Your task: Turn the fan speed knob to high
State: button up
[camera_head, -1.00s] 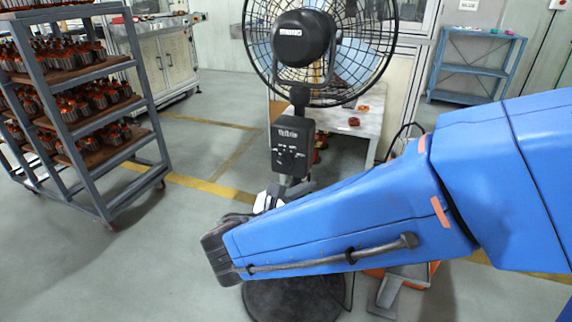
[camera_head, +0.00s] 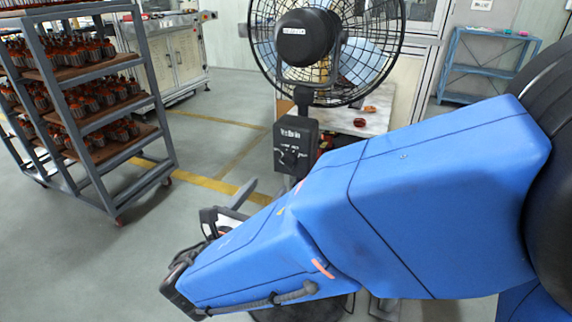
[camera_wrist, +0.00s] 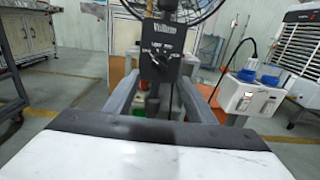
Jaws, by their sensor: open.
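The black pedestal fan (camera_head: 305,38) stands upright, with its control box (camera_head: 297,135) on the post below the fan head. The dark speed knob (camera_head: 289,159) is on the box's front; its exact setting is too small to read. In the wrist view the box (camera_wrist: 161,36) is straight ahead, with the knob (camera_wrist: 158,60) low on its face. My gripper (camera_wrist: 160,84) is open and empty, its two grey fingers apart below the box and not touching the knob. In the head view my gripper (camera_head: 240,200) is left of and below the box, partly hidden by my arm.
A grey rack (camera_head: 105,120) of wound armatures stands at the left. A white table (camera_head: 372,118) with red parts is behind the fan. A blue shelf (camera_head: 485,65) stands at the back right. A white box with blue tops (camera_wrist: 245,92) is right of the fan. Floor between rack and fan is clear.

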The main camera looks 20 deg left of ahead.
aim_at(286, 164)
jog(key=w, duration=0.8)
jog(key=w+d, duration=0.1)
jog(key=w, duration=0.3)
jog(key=c, duration=1)
